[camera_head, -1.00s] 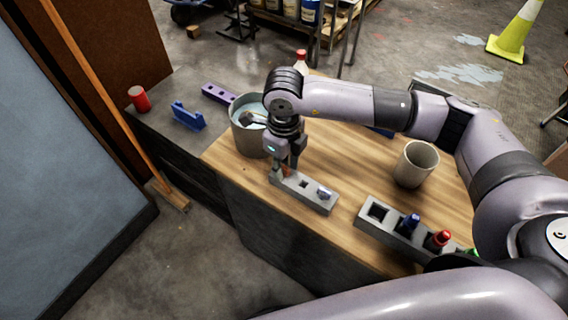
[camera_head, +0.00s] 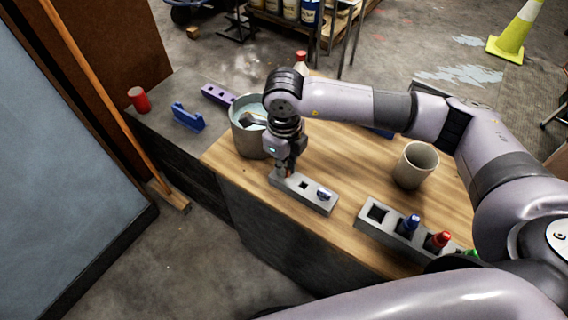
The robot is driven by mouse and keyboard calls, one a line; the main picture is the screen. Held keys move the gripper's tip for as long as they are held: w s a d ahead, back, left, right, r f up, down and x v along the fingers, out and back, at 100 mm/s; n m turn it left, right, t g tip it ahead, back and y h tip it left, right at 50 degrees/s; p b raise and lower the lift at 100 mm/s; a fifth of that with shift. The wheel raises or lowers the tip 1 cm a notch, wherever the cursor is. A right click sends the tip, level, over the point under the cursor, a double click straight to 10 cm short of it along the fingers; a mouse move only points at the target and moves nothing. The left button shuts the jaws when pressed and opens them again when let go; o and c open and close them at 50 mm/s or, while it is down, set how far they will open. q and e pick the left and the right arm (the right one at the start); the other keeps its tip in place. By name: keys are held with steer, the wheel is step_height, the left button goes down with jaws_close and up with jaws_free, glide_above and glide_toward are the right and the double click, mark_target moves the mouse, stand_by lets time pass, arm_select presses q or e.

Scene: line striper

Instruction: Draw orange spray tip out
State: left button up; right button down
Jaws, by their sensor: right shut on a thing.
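My right gripper (camera_head: 287,168) points down over the left end of a small grey block with square holes (camera_head: 312,196) on the wooden worktop. Its fingers are closed together on the orange spray tip (camera_head: 289,174), of which only a little orange shows between and below them. The tip is at the block's left hole; I cannot tell how deep it sits. The block's middle hole is empty, and a grey-blue tip (camera_head: 324,194) stands in its right hole. My left gripper is not in view.
A longer grey rack (camera_head: 386,232) at the front right has an empty square hole and blue (camera_head: 411,222), red (camera_head: 438,240) and green tips. A beige cup (camera_head: 415,165) stands behind it. A grey pot (camera_head: 246,140) is close left of the gripper. Bare wood lies between block and cup.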

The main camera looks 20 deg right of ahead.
steer(key=shift+r, duration=0.6)
steer(key=shift+r, duration=0.1)
steer(key=shift+r+p, duration=1.35)
steer(key=shift+r, duration=1.05)
